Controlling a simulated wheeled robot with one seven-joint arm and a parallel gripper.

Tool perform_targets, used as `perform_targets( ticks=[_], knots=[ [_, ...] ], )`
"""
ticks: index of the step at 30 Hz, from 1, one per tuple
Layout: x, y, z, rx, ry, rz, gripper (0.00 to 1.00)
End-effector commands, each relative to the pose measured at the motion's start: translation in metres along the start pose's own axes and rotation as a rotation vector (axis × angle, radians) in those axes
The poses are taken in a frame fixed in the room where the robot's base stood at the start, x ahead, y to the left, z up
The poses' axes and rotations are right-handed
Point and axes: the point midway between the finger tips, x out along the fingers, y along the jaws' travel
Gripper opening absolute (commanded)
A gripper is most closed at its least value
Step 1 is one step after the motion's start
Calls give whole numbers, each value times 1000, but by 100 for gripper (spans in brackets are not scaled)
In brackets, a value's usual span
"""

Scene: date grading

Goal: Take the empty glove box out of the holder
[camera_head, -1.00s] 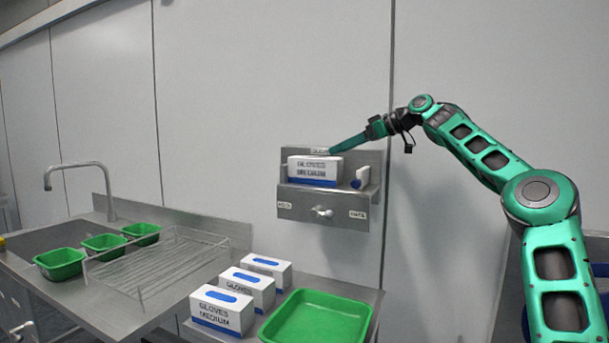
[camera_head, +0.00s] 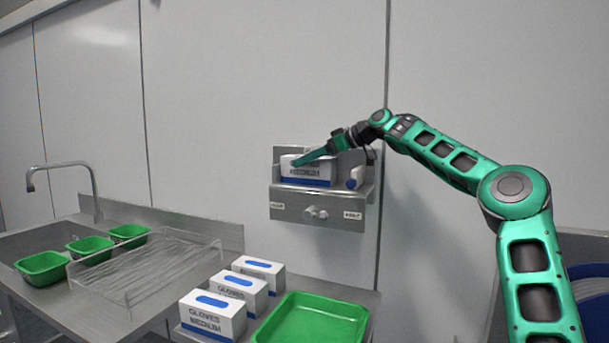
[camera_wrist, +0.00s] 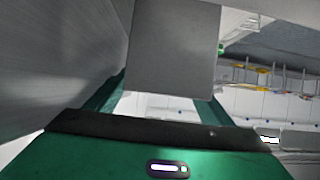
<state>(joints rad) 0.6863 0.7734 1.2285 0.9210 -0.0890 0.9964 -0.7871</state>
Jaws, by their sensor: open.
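The glove box (camera_head: 308,182), white with a blue lower band and lettering, sits upright in the grey metal holder (camera_head: 292,211) on the wall. My gripper (camera_head: 302,159) is open at the box's upper part, with its teal fingers overlapping the box front and top in the head view. I cannot tell whether they touch it. In the wrist view both fingers of my gripper (camera_wrist: 160,95) are spread apart, with a plain grey panel ahead of them that I cannot identify for sure. Whether the box is empty does not show.
A small white and blue item (camera_head: 354,178) stands in the holder's right end. Small green tubs (camera_head: 42,268) stand near the sink tap (camera_head: 62,165).

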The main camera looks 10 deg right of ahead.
Motion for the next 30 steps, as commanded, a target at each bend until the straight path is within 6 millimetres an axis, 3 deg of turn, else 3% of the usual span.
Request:
perform_targets(
  ticks=[3,6,9,20,30],
  knots=[
    [1,-1,-1,0,1,1,77],
    [2,-2,-3,-2,2,-1,51],
    [3,-4,-4,-3,2,-2,33],
    [3,-6,-8,-6,3,-4,33],
    [-8,-9,-33,-8,5,-3,33]
  ],
)
